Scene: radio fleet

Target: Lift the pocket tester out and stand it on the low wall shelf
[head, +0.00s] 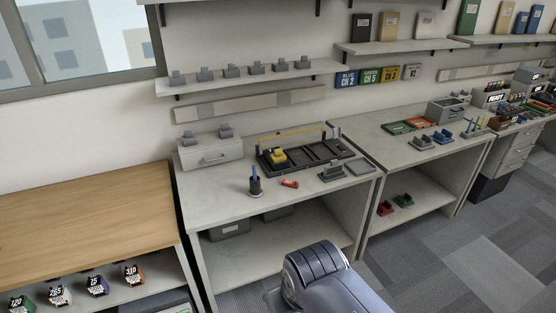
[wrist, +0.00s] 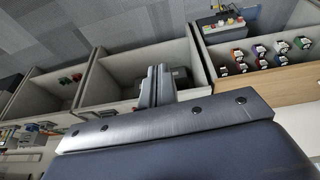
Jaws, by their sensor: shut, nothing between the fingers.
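A yellow device (head: 278,157), which looks like the pocket tester, sits at the left end of a black compartmented tray (head: 325,152) on the middle bench. It is too small to read any marking. The low wall shelf (head: 235,80) hangs above that bench and carries a row of several small grey holders (head: 230,71). My gripper (wrist: 158,84) shows in the wrist view with its two fingers together, shut and empty. It is away from the tester, which is not seen in the wrist view. My arm shows at the bottom of the head view.
A thin yellow bar (head: 292,134) runs over the tray's back side. A grey drawer box (head: 210,152), a dark cup with a blue item (head: 255,185), a red item (head: 290,183) and a grey holder (head: 331,173) stand around the tray. The bench front is clear.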

